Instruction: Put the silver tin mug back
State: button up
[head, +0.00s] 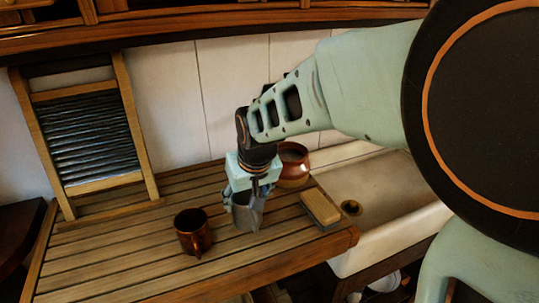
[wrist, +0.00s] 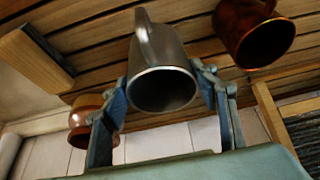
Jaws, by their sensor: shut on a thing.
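The silver tin mug (head: 247,214) is at the slatted wooden drainboard (head: 120,260), in front of the copper pot. My gripper (head: 250,188) comes down on it from above and is shut on it. In the wrist view the mug (wrist: 163,62) sits between the two fingers, with its open rim facing the camera and its handle on the side away from my palm. I cannot tell whether its base touches the slats or is slightly above them.
A copper-brown mug (head: 193,233) stands just left of the silver mug. A round copper pot (head: 292,166) is behind it, and a wooden block-like brush (head: 321,208) lies to the right. A white sink (head: 385,195) is at right; a washboard (head: 90,135) leans at back left. The left drainboard is clear.

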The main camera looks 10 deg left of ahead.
aim_at(245, 210)
jog(key=f+b, duration=0.1)
jog(key=a+f+b, duration=0.1)
jog(key=f, duration=0.1)
jog(key=shift+f, duration=0.15)
jog(key=shift+w+f, duration=0.1)
jog(key=shift+f, duration=0.2)
jog(key=shift+d+r, duration=0.15)
jog(key=shift+f+b, duration=0.3)
jog(key=o, duration=1.2)
jog(key=shift+r, duration=0.1)
jog(key=shift+o, duration=0.2)
jog(key=shift+r, duration=0.1)
